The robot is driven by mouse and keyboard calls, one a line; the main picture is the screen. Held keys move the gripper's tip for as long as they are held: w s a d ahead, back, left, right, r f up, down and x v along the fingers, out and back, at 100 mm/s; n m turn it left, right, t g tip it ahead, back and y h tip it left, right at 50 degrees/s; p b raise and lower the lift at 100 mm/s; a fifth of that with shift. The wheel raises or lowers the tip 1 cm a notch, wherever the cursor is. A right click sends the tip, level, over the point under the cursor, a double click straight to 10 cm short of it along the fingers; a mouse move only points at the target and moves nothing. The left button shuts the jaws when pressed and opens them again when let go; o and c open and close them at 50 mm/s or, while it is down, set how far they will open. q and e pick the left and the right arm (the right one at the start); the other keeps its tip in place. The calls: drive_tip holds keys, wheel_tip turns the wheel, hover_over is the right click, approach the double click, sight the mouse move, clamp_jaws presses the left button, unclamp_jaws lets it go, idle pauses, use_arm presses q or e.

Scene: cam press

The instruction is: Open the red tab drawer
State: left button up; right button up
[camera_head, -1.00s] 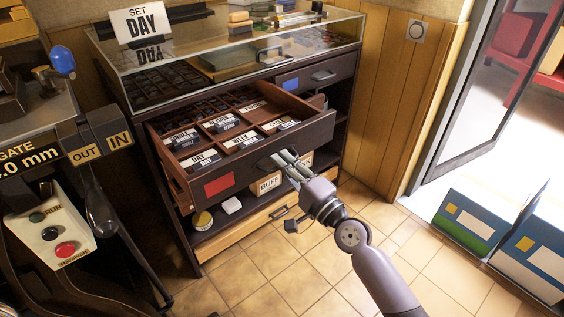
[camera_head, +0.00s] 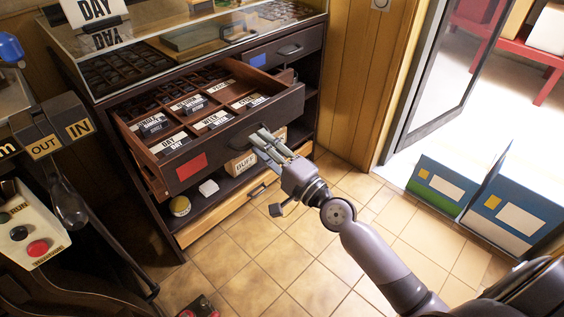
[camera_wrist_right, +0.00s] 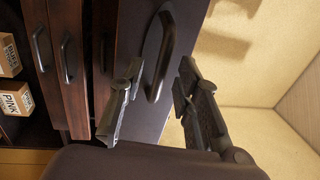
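The red tab drawer stands pulled out of the dark cabinet, with its red tab (camera_head: 192,167) on the left part of its front. Its inside, with several lettered blocks in compartments, shows from above. Its dark curved handle (camera_wrist_right: 163,50) shows in the right wrist view. My right gripper (camera_head: 256,138) is at the drawer front by this handle. In the wrist view its two fingers (camera_wrist_right: 161,66) are apart, one on each side of the handle, with gaps visible between them and it. Contact with the handle is not clear. My left gripper is not in view.
A drawer with a blue tab (camera_head: 257,64) is shut at the upper right. A lower wooden drawer (camera_head: 225,217) and a shelf with a BUFF box (camera_head: 243,164) lie below. A machine with a red button (camera_head: 38,249) stands left. Tiled floor (camera_head: 270,262) in front is mostly clear.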

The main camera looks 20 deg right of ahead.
drive_tip(key=v, duration=0.9)
drive_tip(key=shift+s+d, duration=0.15)
drive_tip(key=shift+s, duration=0.1)
